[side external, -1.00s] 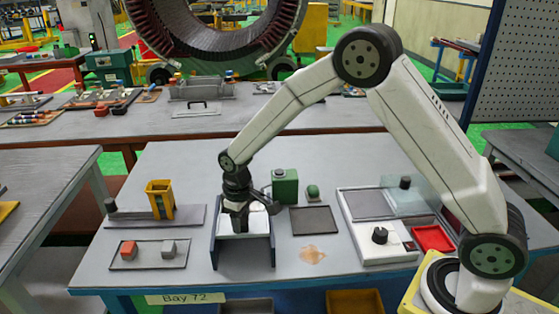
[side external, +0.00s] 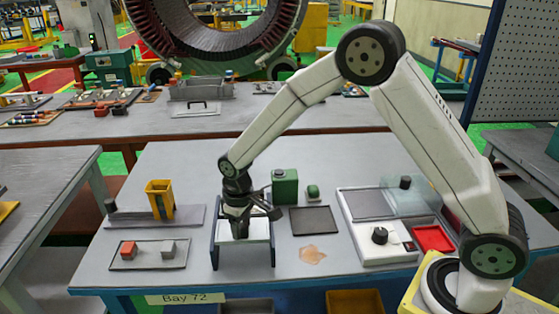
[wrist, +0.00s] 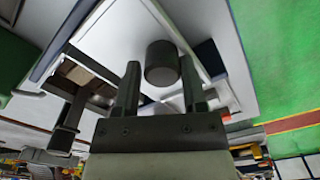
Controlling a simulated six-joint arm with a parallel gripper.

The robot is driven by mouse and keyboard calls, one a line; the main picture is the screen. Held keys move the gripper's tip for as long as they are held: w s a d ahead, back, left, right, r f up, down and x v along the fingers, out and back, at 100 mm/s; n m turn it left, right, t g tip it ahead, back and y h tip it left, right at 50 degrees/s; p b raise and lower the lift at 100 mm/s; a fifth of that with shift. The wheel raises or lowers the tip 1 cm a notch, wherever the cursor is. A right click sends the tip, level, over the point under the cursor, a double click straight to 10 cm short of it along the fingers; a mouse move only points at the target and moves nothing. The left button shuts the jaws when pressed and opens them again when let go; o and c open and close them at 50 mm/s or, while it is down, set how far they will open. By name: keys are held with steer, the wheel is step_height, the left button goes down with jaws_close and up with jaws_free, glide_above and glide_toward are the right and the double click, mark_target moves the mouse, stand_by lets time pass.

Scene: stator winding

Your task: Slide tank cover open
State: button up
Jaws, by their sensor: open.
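The tank (side external: 215,245) has dark blue side walls and stands near the front of the grey bench in the side view. A pale flat plate (side external: 259,230), which looks like its cover, lies between the walls; the plate also fills the middle of the wrist view (wrist: 110,40). A dark cylindrical knob (wrist: 162,62) stands on the plate. My gripper (side external: 238,233) is over the plate. In the wrist view my gripper (wrist: 161,78) is open, with one finger on each side of the knob and gaps showing. In the side view my gripper hides the knob.
A green canister (side external: 285,187) stands close behind the tank on the right. A dark flat tray (side external: 314,220) lies to its right, beside a unit with a knob (side external: 380,235) and a red tray (side external: 433,238). A yellow holder (side external: 160,199) stands left.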

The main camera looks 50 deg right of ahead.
mark_target(242, 226)
steer(key=shift+s+a+f, duration=0.15)
steer(key=shift+s+f, duration=0.15)
steer(key=shift+o, duration=0.2)
steer(key=shift+w+r, duration=0.2)
steer(key=shift+r, duration=2.9)
steer(key=s+d+m+t, duration=0.1)
steer(key=s+d, duration=0.3)
steer(key=s, duration=0.4)
steer(key=s+d+m+t, duration=0.1)
steer(key=s+d, duration=0.3)
steer(key=s, duration=0.5)
steer(key=shift+d+r+m, duration=0.15)
steer(key=shift+r+m, duration=0.3)
steer(key=shift+m, duration=0.05)
